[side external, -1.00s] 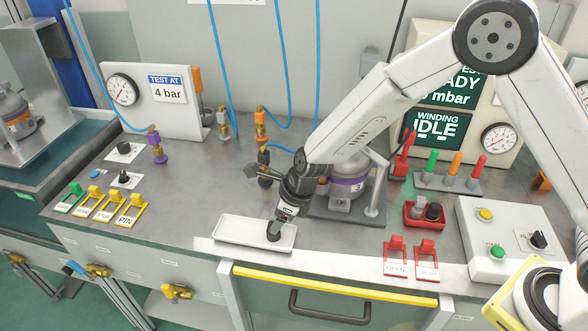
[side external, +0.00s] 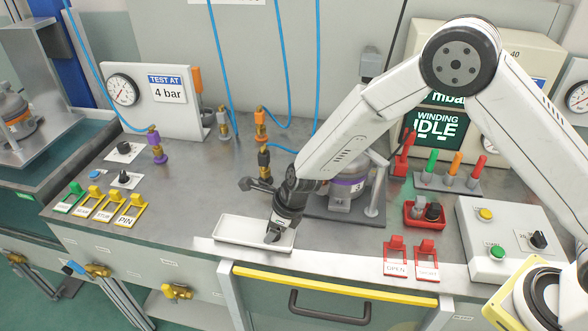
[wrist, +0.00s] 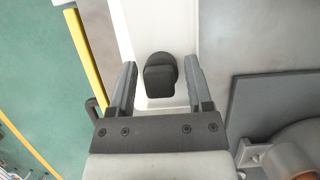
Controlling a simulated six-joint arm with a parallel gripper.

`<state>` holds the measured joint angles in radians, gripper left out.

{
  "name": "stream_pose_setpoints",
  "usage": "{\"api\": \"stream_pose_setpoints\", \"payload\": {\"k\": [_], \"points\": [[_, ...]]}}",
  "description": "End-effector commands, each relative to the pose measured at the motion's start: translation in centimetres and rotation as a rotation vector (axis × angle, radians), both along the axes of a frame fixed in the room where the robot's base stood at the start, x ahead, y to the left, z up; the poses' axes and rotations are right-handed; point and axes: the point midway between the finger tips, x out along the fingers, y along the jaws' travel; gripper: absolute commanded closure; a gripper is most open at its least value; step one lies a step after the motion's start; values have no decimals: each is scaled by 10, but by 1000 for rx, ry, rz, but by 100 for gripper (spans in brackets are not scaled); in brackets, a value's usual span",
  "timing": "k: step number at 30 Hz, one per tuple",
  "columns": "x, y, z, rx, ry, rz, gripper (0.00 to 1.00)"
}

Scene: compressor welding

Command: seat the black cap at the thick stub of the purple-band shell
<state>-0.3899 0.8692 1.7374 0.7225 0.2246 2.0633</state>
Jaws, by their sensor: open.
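The black cap (wrist: 160,78) lies in the white tray (side external: 228,232), seen from above in the wrist view. My gripper (wrist: 160,65) is open over the tray, with one finger on each side of the cap and a gap to each. In the side view my gripper (side external: 273,234) reaches down into the tray and mostly hides the cap. The purple-band shell (side external: 347,188) stands on a grey plate behind and right of the gripper, partly hidden by my arm. I cannot make out its thick stub in the side view.
A red bin (side external: 412,222) with dark parts stands right of the shell, near two red labelled tabs (side external: 397,258). Blue hoses with coloured couplings hang behind. A grey post (side external: 376,195) stands beside the shell.

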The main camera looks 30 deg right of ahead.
Motion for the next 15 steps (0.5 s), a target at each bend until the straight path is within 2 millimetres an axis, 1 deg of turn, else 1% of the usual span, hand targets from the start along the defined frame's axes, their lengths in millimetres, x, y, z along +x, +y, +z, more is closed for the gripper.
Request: {"api": "stream_pose_setpoints", "payload": {"k": [2,3,5,6,8,9,15], "points": [[0,0,0,0,0,0,35],[0,0,0,0,0,0,48],[0,0,0,0,0,0,67],[0,0,0,0,0,0,80],[0,0,0,0,0,0,99],[0,0,0,0,0,0,100],[0,0,0,0,0,0,100]]}}
